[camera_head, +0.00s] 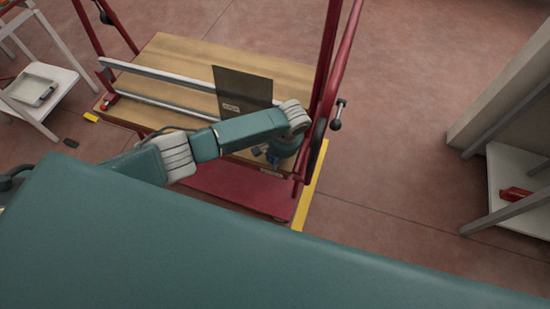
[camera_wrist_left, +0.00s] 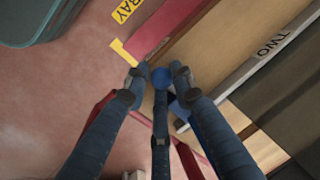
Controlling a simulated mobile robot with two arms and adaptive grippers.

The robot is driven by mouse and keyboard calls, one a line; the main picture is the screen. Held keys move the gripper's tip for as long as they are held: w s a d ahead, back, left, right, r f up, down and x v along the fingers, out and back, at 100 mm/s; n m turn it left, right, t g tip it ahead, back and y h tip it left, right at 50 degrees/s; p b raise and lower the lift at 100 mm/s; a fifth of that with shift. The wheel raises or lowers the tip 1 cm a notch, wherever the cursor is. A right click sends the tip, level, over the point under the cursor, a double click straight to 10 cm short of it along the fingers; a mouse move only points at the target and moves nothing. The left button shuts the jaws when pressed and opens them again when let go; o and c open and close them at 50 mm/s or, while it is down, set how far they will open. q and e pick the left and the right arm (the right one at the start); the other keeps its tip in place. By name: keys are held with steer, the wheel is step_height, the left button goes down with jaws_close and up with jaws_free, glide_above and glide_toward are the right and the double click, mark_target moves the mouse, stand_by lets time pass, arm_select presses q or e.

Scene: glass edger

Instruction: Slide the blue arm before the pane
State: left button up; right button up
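The pane (camera_head: 243,88) is a dark upright sheet with a small label, standing at the rail on the wooden bench top (camera_head: 190,55). In the left wrist view, a round blue knob (camera_wrist_left: 161,77) sits between the fingertips of my left gripper (camera_wrist_left: 159,80), with dark blue parts of the blue arm (camera_wrist_left: 182,110) just beside it. The fingers are spread on either side of the knob and do not visibly clamp it. In the head view, my left gripper (camera_head: 266,153) is small and partly hidden at the bench's front right corner. My right gripper is out of view.
A red frame (camera_head: 329,60) with a black-knobbed lever (camera_head: 336,124) rises right of my left arm. A rail marked TWO (camera_wrist_left: 275,45) crosses the bench. A red tray (camera_head: 235,185) lies below. A white stand is at left, a shelf at right.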

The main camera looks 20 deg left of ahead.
arm_select(q)
jaws_close()
steer(key=shift+a, duration=0.35)
steer(key=a+p, duration=0.2)
steer(key=a, duration=0.5)
steer(key=a+p, duration=0.1)
steer(key=a, duration=0.7)
steer(key=shift+w+p, duration=0.2)
steer(key=shift+p, duration=0.15)
steer(key=shift+a, duration=0.5)
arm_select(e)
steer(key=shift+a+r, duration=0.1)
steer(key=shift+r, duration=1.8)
arm_select(q)
steer(key=o, duration=0.6)
jaws_free()
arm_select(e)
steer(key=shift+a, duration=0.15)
